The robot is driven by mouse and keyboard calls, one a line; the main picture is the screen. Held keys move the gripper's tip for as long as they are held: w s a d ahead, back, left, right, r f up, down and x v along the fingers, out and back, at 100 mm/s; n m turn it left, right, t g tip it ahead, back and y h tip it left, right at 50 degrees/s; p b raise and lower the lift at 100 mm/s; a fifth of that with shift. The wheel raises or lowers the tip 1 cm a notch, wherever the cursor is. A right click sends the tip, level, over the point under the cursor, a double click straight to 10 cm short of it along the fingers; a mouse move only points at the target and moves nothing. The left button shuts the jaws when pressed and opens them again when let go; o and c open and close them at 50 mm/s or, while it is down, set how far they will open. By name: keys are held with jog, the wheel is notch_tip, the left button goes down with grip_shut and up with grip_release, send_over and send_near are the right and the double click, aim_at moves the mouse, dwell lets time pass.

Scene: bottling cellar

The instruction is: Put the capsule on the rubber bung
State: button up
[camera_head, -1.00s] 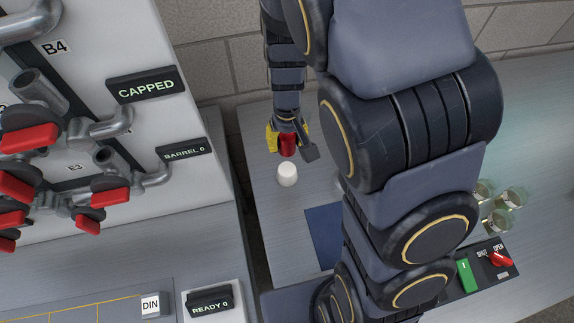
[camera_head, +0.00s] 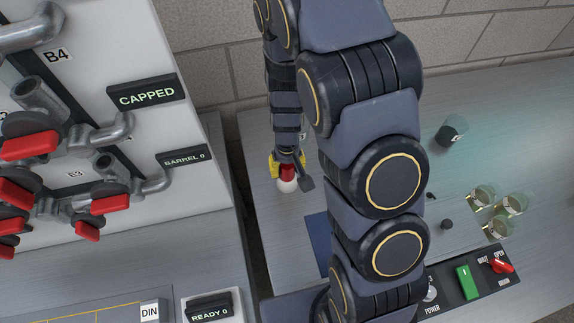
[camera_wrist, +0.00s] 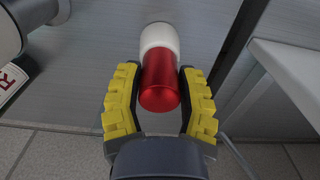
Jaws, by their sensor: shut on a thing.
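The red capsule (camera_head: 287,172) is held between the yellow-padded fingers of my gripper (camera_head: 289,167), which is shut on it. The white rubber bung (camera_head: 288,187) is on the grey bench right below the capsule. In the wrist view the capsule (camera_wrist: 160,82) shows between the two yellow fingers (camera_wrist: 160,95), in line with the white bung (camera_wrist: 159,38) beyond it. The capsule overlaps part of the bung in both views. I cannot tell whether they touch or whether a small gap remains.
A blue mat (camera_head: 318,240) lies in front of the bung, partly behind my arm. Glasses (camera_head: 498,228) and a dark cup (camera_head: 451,132) stand at the right. A panel with a green switch (camera_head: 467,282) is at front right. The barrel rack (camera_head: 190,120) bounds the left.

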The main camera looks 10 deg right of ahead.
jog(key=o, duration=0.6)
jog(key=shift+f, duration=0.1)
jog(key=shift+o, duration=0.2)
notch_tip(320, 180, up, 12)
jog(key=shift+r, duration=0.15)
jog(key=s+r, duration=0.6)
jog(key=s, duration=0.4)
jog(key=s+d+r+g, duration=0.1)
jog(key=s+r, duration=0.5)
jog(key=s, duration=0.4)
jog(key=shift+d+g, duration=0.15)
jog(key=shift+g, duration=0.15)
jog(key=shift+s+r, duration=0.1)
